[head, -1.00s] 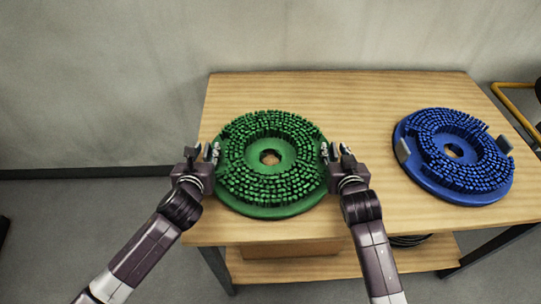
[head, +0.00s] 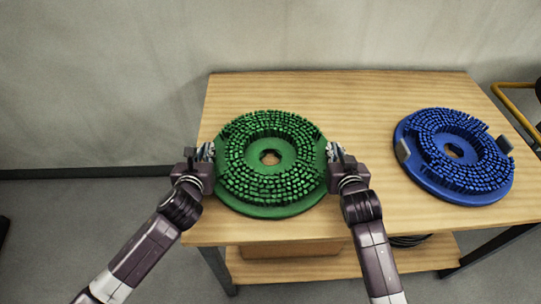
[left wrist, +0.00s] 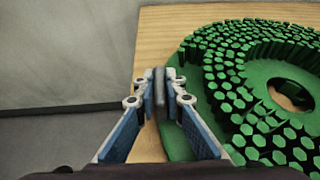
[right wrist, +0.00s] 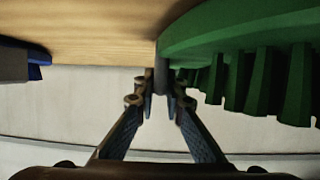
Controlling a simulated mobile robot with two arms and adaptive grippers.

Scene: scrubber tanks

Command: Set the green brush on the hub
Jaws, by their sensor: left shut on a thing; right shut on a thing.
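The green brush (head: 268,208) is a round disc with bristles facing up and a hole in its middle. It lies on or just above the left part of the wooden table; I cannot tell which. My left gripper (head: 208,152) is shut on its left edge, at a grey tab (left wrist: 168,92) seen between the fingers in the left wrist view. My right gripper (head: 331,153) is shut on its right edge, where the right wrist view shows a grey tab (right wrist: 163,78) between the fingers. No hub can be made out in these views.
A blue brush (head: 470,196) with grey side tabs lies on the right part of the table (head: 360,100). The table is bare between the two brushes. A lower shelf (head: 400,262) carries a box (head: 290,249). A yellow bar (head: 508,95) stands at the far right.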

